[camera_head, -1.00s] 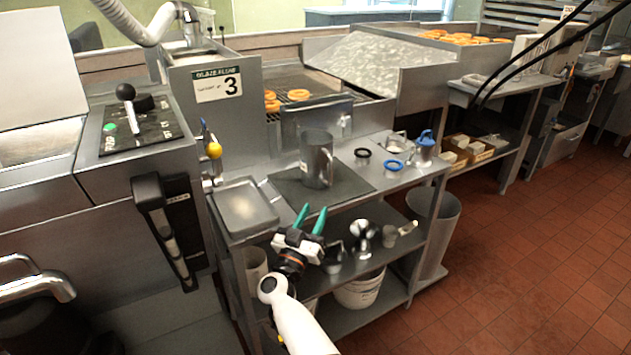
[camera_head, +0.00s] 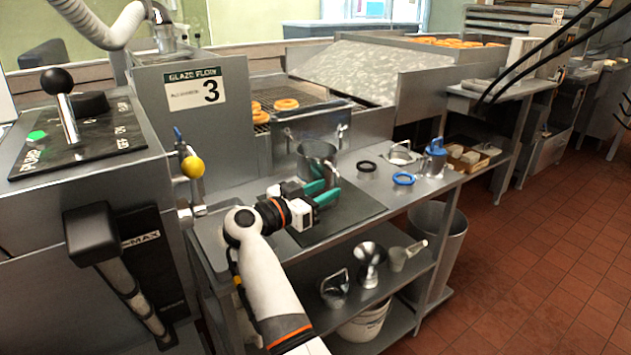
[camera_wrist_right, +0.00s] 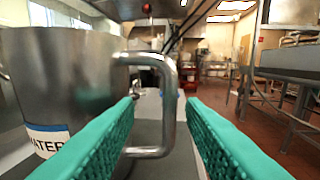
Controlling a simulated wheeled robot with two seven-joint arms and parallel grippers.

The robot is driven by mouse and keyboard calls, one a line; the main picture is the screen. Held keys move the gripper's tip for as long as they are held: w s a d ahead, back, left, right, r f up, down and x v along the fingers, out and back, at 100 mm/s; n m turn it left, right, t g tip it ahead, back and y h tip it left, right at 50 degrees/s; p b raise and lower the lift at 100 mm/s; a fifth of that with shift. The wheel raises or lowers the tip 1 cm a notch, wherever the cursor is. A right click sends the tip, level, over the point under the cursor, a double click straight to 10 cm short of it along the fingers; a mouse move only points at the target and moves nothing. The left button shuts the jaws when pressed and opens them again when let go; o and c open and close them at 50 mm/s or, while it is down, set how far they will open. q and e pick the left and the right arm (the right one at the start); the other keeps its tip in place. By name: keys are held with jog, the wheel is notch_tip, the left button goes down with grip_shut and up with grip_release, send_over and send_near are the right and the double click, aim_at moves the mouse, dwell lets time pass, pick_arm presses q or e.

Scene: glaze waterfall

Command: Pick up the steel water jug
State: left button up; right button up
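The steel water jug (camera_head: 316,153) stands upright on the dark mat (camera_head: 352,203) on the steel table. My right gripper (camera_head: 327,192) has green fingers and is in front of the jug, hiding its lower part in the head view. In the right wrist view, the jug (camera_wrist_right: 70,75) fills the left side and carries a partly hidden white-and-blue label ending in "ATER". Its handle (camera_wrist_right: 168,105) shows in the gap between the two green fingers (camera_wrist_right: 160,104), which are apart and hold nothing. My left gripper is not in view.
A yellow knob (camera_head: 192,167) sticks out at the left. A funnel (camera_head: 370,262) is on the lower shelf.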

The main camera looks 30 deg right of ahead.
jog(key=x, duration=0.5)
jog(key=shift+s+d+r+b, duration=0.15)
jog(key=shift+s+d+b, duration=0.1)
jog(key=shift+d+b, duration=0.1)
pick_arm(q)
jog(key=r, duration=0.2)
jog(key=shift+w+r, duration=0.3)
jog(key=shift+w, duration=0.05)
pick_arm(e)
grip_shut()
jog(key=shift+r, duration=0.1)
